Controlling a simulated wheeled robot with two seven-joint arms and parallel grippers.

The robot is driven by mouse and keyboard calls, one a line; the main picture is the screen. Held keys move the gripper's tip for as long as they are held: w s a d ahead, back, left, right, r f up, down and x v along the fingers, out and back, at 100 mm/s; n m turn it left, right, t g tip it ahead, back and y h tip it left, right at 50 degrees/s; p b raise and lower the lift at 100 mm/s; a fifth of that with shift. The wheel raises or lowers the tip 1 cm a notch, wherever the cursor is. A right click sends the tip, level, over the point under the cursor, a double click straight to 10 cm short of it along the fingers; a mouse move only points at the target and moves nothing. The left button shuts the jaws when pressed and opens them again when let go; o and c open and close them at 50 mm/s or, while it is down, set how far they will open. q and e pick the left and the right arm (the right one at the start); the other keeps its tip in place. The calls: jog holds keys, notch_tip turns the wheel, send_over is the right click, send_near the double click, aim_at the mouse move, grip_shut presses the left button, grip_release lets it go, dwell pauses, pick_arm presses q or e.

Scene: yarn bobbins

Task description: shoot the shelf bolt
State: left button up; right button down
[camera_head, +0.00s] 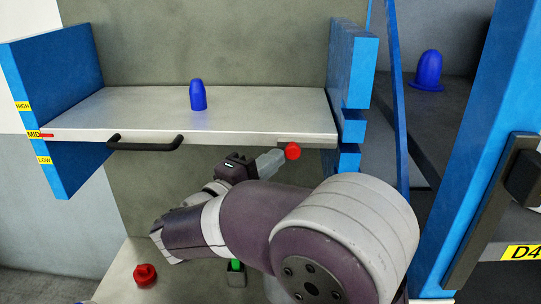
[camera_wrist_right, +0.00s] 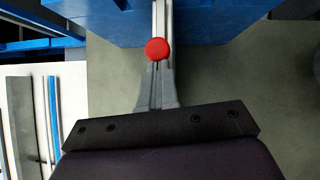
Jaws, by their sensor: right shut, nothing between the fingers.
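The pale shelf (camera_head: 240,108) lies level between blue slotted side panels, its left front corner with a red marker at the MID label (camera_head: 34,134). The bolt's red knob (camera_head: 292,150) shows under the shelf's right front edge, in front of a metal plate (camera_head: 300,140). My right gripper (camera_head: 271,162) is shut and empty just left of and slightly below the knob. In the right wrist view the knob (camera_wrist_right: 157,49) lies at the tips of the closed fingers (camera_wrist_right: 157,85); I cannot tell whether they touch. My left gripper is not in view.
A blue bobbin (camera_head: 198,95) stands on the shelf, and a black handle (camera_head: 145,143) is on its front. A red button (camera_head: 145,273) and a green piece (camera_head: 236,265) are low down. Another blue bobbin (camera_head: 428,70) sits at the right, behind a blue post (camera_head: 490,130).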

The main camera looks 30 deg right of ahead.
aim_at(295, 154)
jog(key=shift+w, duration=0.1)
jog(key=s+d+p, duration=0.1)
jog(key=d, duration=0.1)
jog(key=shift+s+d+r+p, duration=0.2)
jog(key=shift+s+d+p, duration=0.1)
jog(key=shift+s+p, duration=0.05)
jog(key=shift+s+d+f, duration=0.2)
jog(key=shift+s+d, duration=0.1)
jog(key=shift+d, duration=0.05)
